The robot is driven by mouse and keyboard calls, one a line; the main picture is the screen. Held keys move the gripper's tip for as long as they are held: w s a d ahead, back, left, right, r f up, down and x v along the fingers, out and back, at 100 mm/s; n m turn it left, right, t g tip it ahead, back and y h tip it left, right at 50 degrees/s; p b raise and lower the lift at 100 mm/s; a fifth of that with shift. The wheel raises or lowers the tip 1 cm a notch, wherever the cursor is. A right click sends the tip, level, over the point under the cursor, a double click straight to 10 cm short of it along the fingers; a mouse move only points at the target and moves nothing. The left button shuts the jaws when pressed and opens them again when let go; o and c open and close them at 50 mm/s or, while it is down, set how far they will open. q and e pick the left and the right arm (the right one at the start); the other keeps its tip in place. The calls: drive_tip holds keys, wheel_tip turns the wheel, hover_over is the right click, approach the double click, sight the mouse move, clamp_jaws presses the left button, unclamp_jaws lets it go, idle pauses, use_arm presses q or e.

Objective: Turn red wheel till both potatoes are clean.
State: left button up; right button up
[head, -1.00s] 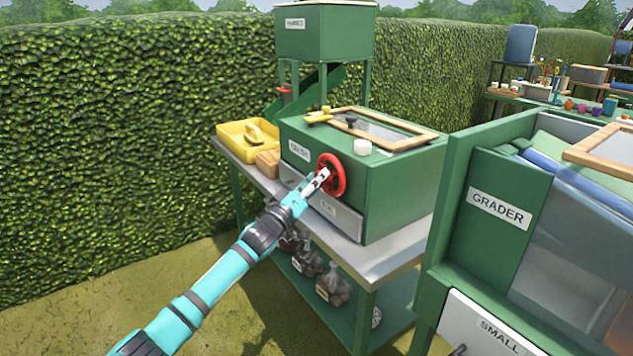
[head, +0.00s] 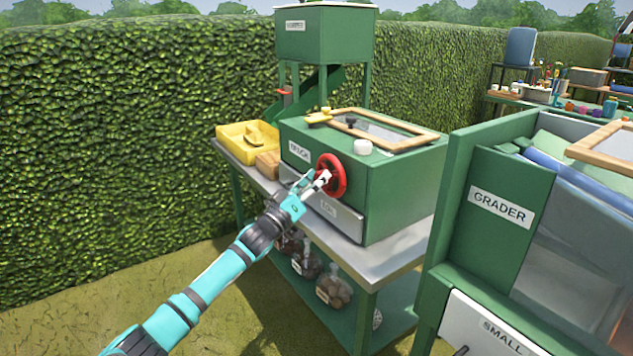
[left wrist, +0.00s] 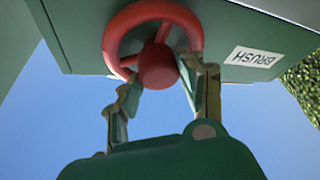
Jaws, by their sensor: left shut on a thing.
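The red wheel (head: 331,176) is on the front of the green box labelled BRUSH (head: 408,180). It also shows in the left wrist view (left wrist: 121,32), with a round red hub at its middle. My left gripper (head: 318,181) is at the wheel, its fingers on either side of the hub in the left wrist view (left wrist: 158,92), closed on the wheel. Exactly which part is pinched is hard to tell. The box has a wood-framed window on top (head: 433,134). I cannot make out any potatoes through it. My right gripper is out of view.
A drawer (head: 340,215) sits below the wheel. A yellow tray (head: 232,131) and a wooden block (head: 267,164) stand left of the box on the metal-topped table (head: 384,266). The green GRADER machine (head: 458,225) stands close on the right. Filled bags (head: 333,291) are on the lower shelf.

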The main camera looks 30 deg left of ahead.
use_arm(q)
drive_tip(key=shift+d+f, duration=0.1)
drive_tip(key=shift+f, duration=0.25)
idle(0.4)
drive_tip(key=o, duration=0.9)
drive_tip(key=shift+o, duration=1)
drive_tip(key=shift+r, duration=0.2)
drive_tip(key=v, duration=1.2)
drive_tip(key=shift+f, duration=0.1)
